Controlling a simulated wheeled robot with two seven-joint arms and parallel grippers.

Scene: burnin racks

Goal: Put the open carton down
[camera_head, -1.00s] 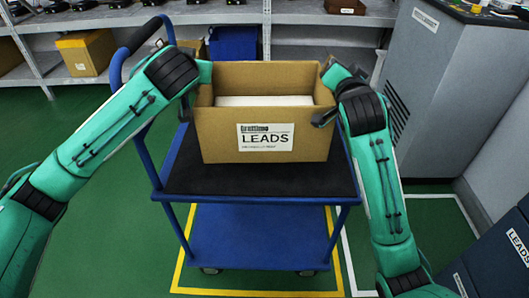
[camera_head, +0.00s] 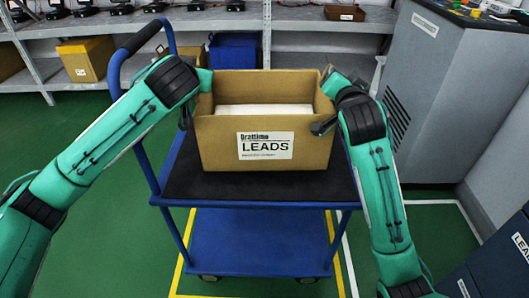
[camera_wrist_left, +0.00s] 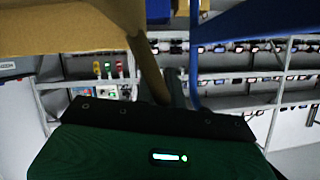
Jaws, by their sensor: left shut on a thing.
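The open carton (camera_head: 220,152) is a brown box with a white "LEADS" label on its front and a white content inside. It is upright over the dark top deck of the blue cart (camera_head: 185,182); I cannot tell whether its base touches the deck. My left gripper (camera_head: 188,112) is at the carton's left side, shut on it, its fingers partly hidden. The left wrist view shows the carton (camera_wrist_left: 60,30) close against the gripper (camera_wrist_left: 165,90). My right gripper (camera_head: 326,122) is at the carton's right side, its dark finger by the front corner; its jaw opening is unclear.
The cart has a bare lower deck (camera_head: 260,240) and a push handle (camera_head: 140,38) at its left. A grey cabinet (camera_head: 430,90) stands to the right. Shelves (camera_head: 290,18) with another carton (camera_head: 85,60) and a blue bin (camera_head: 233,52) are behind. Deck shows in front of the carton.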

